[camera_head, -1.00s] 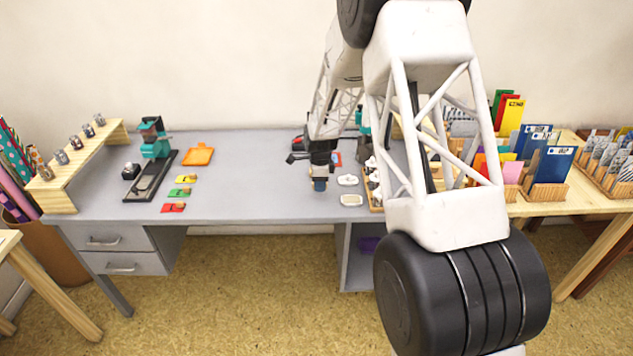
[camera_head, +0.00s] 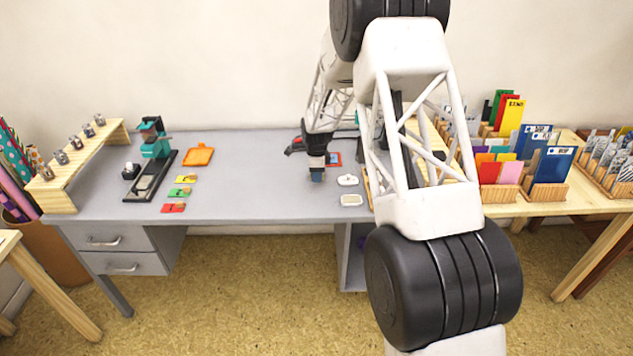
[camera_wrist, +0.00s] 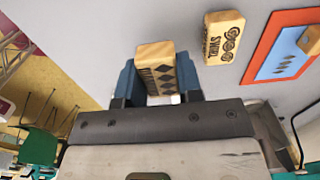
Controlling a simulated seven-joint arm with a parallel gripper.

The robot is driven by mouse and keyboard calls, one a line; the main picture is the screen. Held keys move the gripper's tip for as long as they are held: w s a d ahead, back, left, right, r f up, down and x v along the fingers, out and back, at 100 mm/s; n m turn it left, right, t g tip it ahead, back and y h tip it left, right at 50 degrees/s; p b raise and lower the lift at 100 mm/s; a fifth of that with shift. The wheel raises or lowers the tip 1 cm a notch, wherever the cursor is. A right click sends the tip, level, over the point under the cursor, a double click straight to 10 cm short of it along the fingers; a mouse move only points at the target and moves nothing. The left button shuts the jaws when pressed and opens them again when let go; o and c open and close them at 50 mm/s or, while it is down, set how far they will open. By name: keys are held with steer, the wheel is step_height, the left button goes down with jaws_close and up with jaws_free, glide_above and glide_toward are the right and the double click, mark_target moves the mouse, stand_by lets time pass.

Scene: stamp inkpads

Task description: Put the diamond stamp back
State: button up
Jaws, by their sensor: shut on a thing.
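My gripper (camera_wrist: 157,82) is shut on a wooden block, the diamond stamp (camera_wrist: 157,66), with dark diamond marks on its face. The blue fingers press its two sides in the wrist view. In the head view my gripper (camera_head: 317,176) hangs over the right half of the grey desk, and the stamp is too small to make out there. A red-framed blue pad (camera_wrist: 268,62) with dark diamonds lies at the right of the wrist view. It also shows in the head view (camera_head: 335,158), just right of my gripper.
Two small white dishes (camera_head: 351,200) lie to the right. Coloured pads (camera_head: 180,192), an orange tray (camera_head: 198,155) and a teal press (camera_head: 155,140) stand at left. The desk middle (camera_head: 250,180) is clear.

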mark_target(317, 187)
steer(key=shift+f, duration=1.7)
steer(key=shift+f, duration=0.15)
steer(key=o, duration=0.8)
steer(key=shift+c, duration=0.2)
steer(key=shift+r, duration=6.15)
